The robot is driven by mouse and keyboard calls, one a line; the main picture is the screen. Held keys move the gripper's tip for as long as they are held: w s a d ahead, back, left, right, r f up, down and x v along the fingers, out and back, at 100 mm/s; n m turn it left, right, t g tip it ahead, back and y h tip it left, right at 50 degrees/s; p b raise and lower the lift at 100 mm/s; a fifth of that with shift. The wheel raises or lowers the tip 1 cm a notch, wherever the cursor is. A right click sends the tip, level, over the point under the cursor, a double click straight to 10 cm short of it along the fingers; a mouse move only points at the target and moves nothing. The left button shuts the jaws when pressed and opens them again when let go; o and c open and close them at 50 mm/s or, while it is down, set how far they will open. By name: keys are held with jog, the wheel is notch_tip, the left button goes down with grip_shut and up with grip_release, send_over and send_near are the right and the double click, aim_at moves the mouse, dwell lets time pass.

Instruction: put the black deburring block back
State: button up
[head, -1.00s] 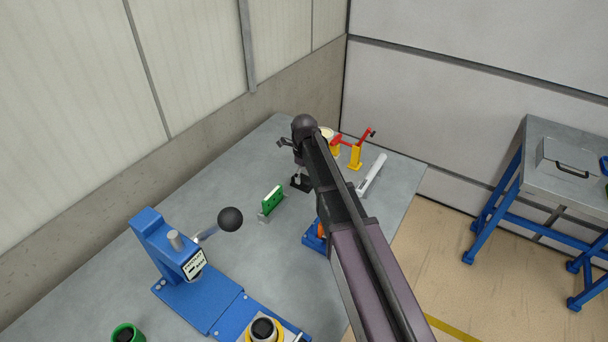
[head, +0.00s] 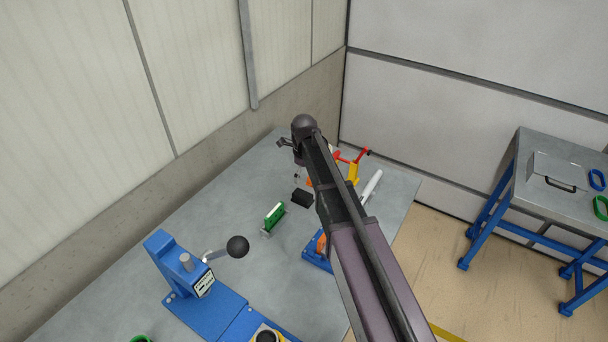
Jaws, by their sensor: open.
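The black deburring block (head: 302,198) lies on the grey bench, right of a green block with a pale top edge (head: 273,217) on a small grey base. Nothing of mine visibly touches the black block. My gripper (head: 297,176) is mostly hidden by my own arm. The little that shows is above and behind the black block in the head view, apart from it. It is open and appears empty.
A blue press (head: 205,283) with a black ball handle stands front left on the bench (head: 215,205). A blue and orange fixture (head: 317,254) is partly behind my arm. Red and yellow clamps (head: 353,172) and a white bar (head: 371,187) are at the back right.

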jog(key=shift+r+p, duration=1.35)
jog(key=shift+r, duration=0.3)
jog(key=s+d+n, duration=0.7)
jog(key=s+n, duration=0.4)
jog(key=n, duration=0.1)
jog(key=s+d+n, duration=0.8)
jog(key=s+n, duration=0.3)
jog(key=n, duration=0.1)
jog(key=shift+d+n, duration=0.2)
jog(key=shift+n, duration=0.2)
notch_tip(320, 180, down, 4)
jog(key=b, duration=0.4)
